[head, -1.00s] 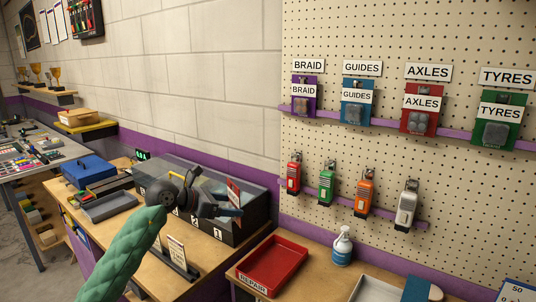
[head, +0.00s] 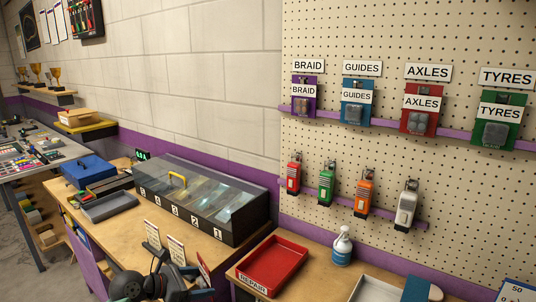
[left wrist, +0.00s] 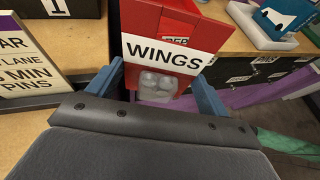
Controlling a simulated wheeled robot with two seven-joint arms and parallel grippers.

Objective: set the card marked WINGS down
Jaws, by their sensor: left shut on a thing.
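The WINGS card (left wrist: 166,52) is red with a white label and a clear blister of small parts. It fills the middle of the left wrist view, between the blue fingers of my left gripper (left wrist: 157,88), which is shut on it. In the head view, my left gripper (head: 182,275) is low at the bottom, by the front edge of the wooden bench (head: 205,255). The card (head: 204,269) shows there as a narrow red and white strip, seen nearly edge-on. I cannot tell whether its lower edge touches anything. My right gripper is not in view.
Printed sign cards (head: 152,235) stand just left of the held card. Behind them is a black case with numbered compartments and a clear lid (head: 200,195). A red REPAIR tray (head: 272,264) and a spray bottle (head: 342,246) are to the right. Other cards hang on the pegboard (head: 400,50).

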